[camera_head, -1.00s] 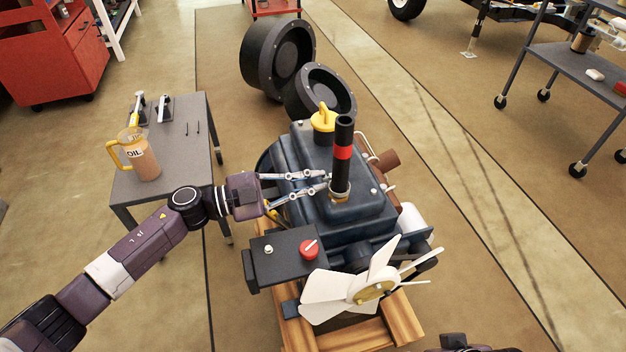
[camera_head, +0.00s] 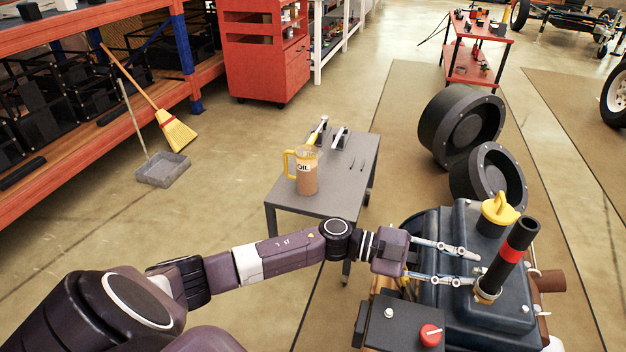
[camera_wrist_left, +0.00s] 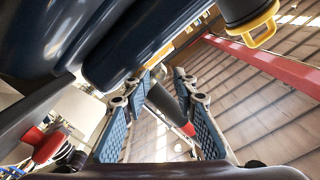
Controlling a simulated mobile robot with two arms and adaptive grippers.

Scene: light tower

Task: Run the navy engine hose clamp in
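The navy engine (camera_head: 455,305) is at the lower right of the head view. A black hose with a red band (camera_head: 511,252) rises from it, tilted in the picture, with a metal clamp (camera_head: 487,294) around its base. My left gripper (camera_head: 477,269) is open over the engine, its fingertips close to the lower hose and clamp. Contact cannot be told. In the left wrist view, my left gripper (camera_wrist_left: 162,135) shows two spread fingers with the hose (camera_wrist_left: 165,101) seen in the gap. The clamp is not clear there. My right gripper is not in view.
A yellow cap (camera_head: 499,209) stands beside the hose. A red knob (camera_head: 430,335) sits on the engine's front box. A grey table (camera_head: 340,185) with an oil jug (camera_head: 306,172) stands left of the engine. Black wheels (camera_head: 460,128) lie behind it.

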